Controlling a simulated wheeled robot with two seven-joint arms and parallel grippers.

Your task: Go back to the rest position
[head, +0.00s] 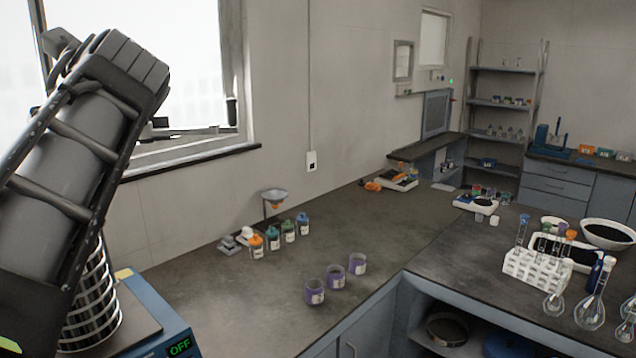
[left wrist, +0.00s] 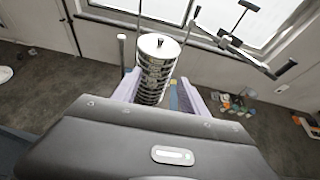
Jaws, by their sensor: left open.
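The sieve stack (head: 92,312) stands on the blue shaker (head: 170,325) at the lower left of the head view, and its upper part is hidden behind my left arm. The shaker's display reads OFF. In the left wrist view the silvery sieve stack (left wrist: 155,75) is upright, with a lid and knob on top. My left gripper (left wrist: 160,90) is open, its pale fingers on either side of the stack in that picture. I cannot tell how far they are from it. My right gripper is in neither view.
Reagent bottles (head: 273,238) and a funnel stand (head: 273,198) are by the wall. Purple-filled jars (head: 336,277) stand near the bench's front edge. A white tube rack (head: 537,268) and glass flasks (head: 590,308) are on the right. The bench between bottles and jars is clear.

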